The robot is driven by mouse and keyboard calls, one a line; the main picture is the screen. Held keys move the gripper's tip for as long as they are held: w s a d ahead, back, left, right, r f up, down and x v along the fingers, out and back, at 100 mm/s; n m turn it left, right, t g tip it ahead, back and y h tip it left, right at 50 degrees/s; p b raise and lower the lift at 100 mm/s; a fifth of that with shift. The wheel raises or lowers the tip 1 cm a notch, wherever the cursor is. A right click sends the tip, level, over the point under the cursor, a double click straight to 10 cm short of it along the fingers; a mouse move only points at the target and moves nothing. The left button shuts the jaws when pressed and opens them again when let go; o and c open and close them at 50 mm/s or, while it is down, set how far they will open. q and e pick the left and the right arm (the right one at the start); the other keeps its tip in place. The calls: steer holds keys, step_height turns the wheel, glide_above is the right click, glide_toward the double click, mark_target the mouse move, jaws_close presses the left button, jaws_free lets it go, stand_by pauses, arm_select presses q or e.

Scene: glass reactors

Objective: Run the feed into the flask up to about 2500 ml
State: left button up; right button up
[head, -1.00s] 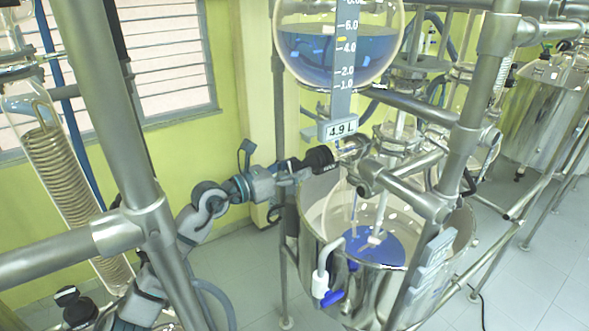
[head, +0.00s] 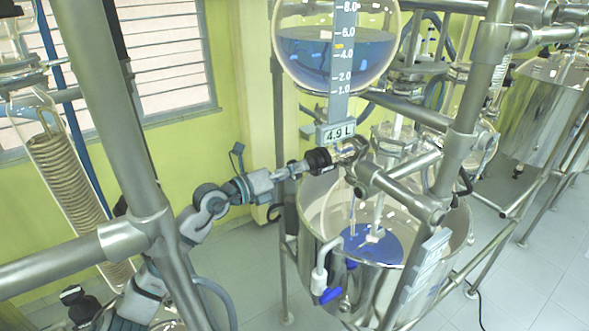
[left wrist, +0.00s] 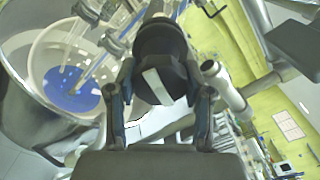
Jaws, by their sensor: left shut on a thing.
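The round feed vessel (head: 335,62) at the top of the head view holds blue liquid. My left gripper (head: 303,167) is shut on a black valve knob (head: 319,160) below this vessel. In the left wrist view the black knob (left wrist: 163,62), with a white mark, sits between the two fingers (left wrist: 160,105). The glass flask (head: 335,215) stands in a metal bath (head: 308,245), with blue liquid (head: 372,243) low in it; its exact level cannot be read. My right gripper is not in view.
Steel frame posts and rails (head: 468,115) cross in front of the flask. A coiled glass condenser (head: 62,180) stands at left. A blue-handled tap (head: 330,295) hangs at the bath's front. Open floor (head: 510,275) shows at right.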

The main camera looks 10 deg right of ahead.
arm_select(q)
steer(key=shift+w+a+r+n, duration=0.1)
steer(key=shift+a+r+n, duration=0.05)
steer(key=shift+r+n, duration=0.15)
steer(key=o, duration=1.1)
steer(key=shift+f, duration=0.1)
steer(key=shift+c, duration=0.2)
steer(key=shift+o, duration=0.5)
steer(key=shift+f, duration=0.15)
steer(key=v, duration=1.2)
steer(key=shift+w+f, duration=0.1)
steer(key=shift+f, duration=0.05)
